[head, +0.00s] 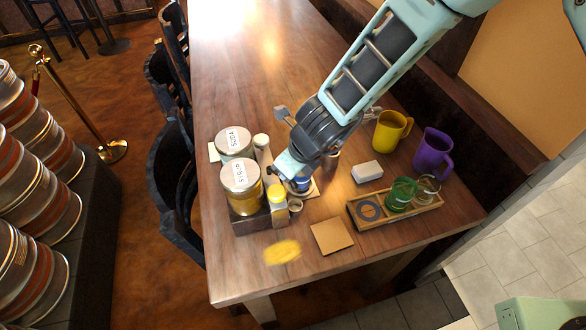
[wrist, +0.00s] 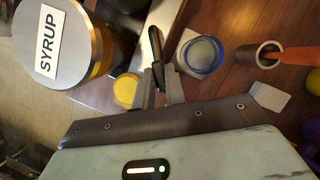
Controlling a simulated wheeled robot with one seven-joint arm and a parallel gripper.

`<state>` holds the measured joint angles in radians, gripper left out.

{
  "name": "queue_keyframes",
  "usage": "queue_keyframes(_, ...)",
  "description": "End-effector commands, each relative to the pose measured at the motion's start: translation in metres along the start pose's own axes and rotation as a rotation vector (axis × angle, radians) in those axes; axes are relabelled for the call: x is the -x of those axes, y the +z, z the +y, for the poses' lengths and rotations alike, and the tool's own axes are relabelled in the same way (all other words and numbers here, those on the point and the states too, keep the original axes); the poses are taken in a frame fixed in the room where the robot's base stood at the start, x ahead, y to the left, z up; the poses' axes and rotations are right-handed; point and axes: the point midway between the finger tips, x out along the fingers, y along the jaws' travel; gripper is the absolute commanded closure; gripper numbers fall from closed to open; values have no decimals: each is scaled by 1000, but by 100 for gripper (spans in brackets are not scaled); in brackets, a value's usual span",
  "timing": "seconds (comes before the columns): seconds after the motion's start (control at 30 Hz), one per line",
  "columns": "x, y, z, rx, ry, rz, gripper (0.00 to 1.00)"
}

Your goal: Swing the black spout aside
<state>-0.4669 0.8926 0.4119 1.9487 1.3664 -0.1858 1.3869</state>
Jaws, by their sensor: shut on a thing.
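The black spout (wrist: 155,44) is a short dark piece that shows in the wrist view between the tips of my gripper (wrist: 160,78). The fingers are closed on it. In the head view my gripper (head: 292,178) is low over the table, just right of the front jar, and hides the spout. What the spout is fixed to is not clear; a pale strip lies beside it in the wrist view.
A SYRUP jar (wrist: 52,38), yellow cap (wrist: 127,90) and blue-rimmed cup (wrist: 200,54) crowd the gripper. A white block (head: 367,172), wooden tray (head: 407,215), yellow mug (head: 388,131) and purple mug (head: 430,155) stand right. The table's far part (head: 240,60) is clear.

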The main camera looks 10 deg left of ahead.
Motion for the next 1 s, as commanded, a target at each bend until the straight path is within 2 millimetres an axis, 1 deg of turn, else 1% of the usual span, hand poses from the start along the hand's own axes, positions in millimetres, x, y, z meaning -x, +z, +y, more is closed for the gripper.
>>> queue_keyframes(0.5,0,0,1,-18,-8,0,100)
queue_keyframes(0.53,0,0,1,-18,-8,0,79)
queue_keyframes(0.57,0,0,1,-18,-8,0,71)
queue_keyframes(0.6,0,0,1,-18,-8,0,65)
queue_keyframes(0.87,1,0,1,-14,-6,1,65)
queue_keyframes(1.0,3,0,-2,18,9,1,65)
